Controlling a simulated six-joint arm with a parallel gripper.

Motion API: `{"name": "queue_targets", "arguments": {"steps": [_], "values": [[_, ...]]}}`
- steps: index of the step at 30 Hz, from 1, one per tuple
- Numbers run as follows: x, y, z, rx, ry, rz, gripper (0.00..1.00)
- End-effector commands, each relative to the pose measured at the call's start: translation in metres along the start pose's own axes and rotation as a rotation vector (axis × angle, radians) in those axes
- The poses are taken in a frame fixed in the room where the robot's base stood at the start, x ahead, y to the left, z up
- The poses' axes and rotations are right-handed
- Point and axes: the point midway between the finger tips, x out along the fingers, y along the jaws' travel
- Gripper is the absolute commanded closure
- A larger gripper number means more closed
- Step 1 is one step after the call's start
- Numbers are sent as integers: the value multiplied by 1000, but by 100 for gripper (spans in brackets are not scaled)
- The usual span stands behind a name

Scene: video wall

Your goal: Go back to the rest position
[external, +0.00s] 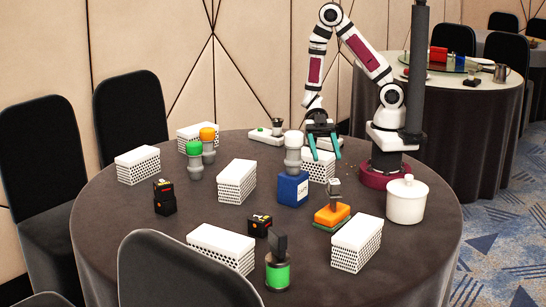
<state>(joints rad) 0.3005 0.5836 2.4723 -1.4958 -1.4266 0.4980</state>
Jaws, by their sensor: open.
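My gripper (325,146) has two teal fingers that point down and stand apart, with nothing seen between them. It hangs over the far right part of the round dark table (150,240), near my base. A white perforated box (319,165) is just below and behind the fingers. A grey-white capped bottle (293,155) on a blue box (293,189) stands to the left of the gripper, apart from it.
Several white perforated boxes (237,181) are spread over the table. A white lidded pot (407,200) stands right of my base. An orange block (332,215), black boxes (165,197), a green can (278,274) and green- and orange-topped bottles (208,141) stand around. Dark chairs (130,110) surround the table.

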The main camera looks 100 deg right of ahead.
Motion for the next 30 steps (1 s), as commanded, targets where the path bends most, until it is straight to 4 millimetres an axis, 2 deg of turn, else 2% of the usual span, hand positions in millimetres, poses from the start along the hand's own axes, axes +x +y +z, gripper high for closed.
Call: {"name": "queue_targets", "arguments": {"steps": [2, 5, 8, 11, 12, 13, 14, 15, 16, 17, 18, 20, 21, 24, 27, 30], "values": [[0, 0, -1, -2, -6, -1, 35], [5, 3, -12, -18, -89, -10, 35], [12, 9, -41, -51, -239, 22, 35], [-3, 57, -84, -44, -358, 342, 35], [-27, 87, -87, 16, -391, 538, 35], [-53, 108, -82, 76, -422, 690, 35], [-80, 121, -78, 144, -453, 831, 35], [-118, 129, -70, 258, -497, 1009, 35], [-146, 126, -62, 363, -532, 1129, 35], [-171, 116, -52, 485, -566, 1232, 35], [-196, 93, -38, 672, -607, 1335, 35], [-209, 46, -19, 974, -652, 1402, 35], [-205, 12, -13, 1173, -667, 1392, 35], [-170, -56, -17, 1569, -668, 1250, 35], [-140, -90, -32, 1771, -651, 1101, 35], [-138, -93, -34, 1784, -649, 1089, 35]]}}
